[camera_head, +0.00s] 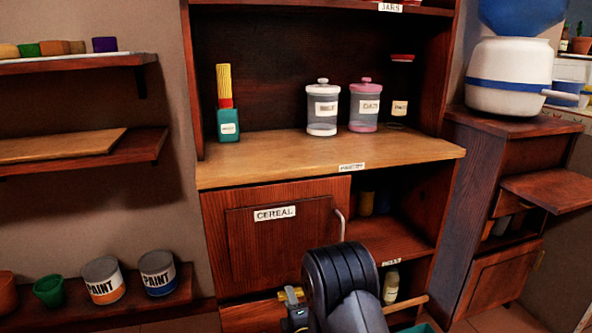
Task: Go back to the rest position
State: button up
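My arm (345,285) shows at the bottom centre as a thick dark joint with ribs, folded low in front of the cabinet. A small part with yellow and grey pieces, which looks like my gripper (292,297), shows just left of that joint. It is small and partly cut off by the arm and the frame edge. I cannot tell whether its fingers are open or shut. I see nothing clearly held in it.
A wooden cabinet (250,178) stands ahead, with a shut CEREAL door (275,240) and an open compartment beside it. Its counter bears two lidded jars (322,115), a dark bottle and a teal holder (228,125). Paint cans (103,282) stand lower left. A side cabinet (485,205) has a lowered flap.

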jog(key=p+v, duration=0.3)
jog(key=v, duration=0.8)
jog(key=w+a+m+b, duration=0.3)
jog(key=w+m, duration=0.3)
jog(key=w, duration=0.4)
jog(key=shift+w+f+m, duration=0.15)
jog(key=shift+w+m, duration=0.1)
jog(key=shift+m, duration=0.15)
dwell(0.3)
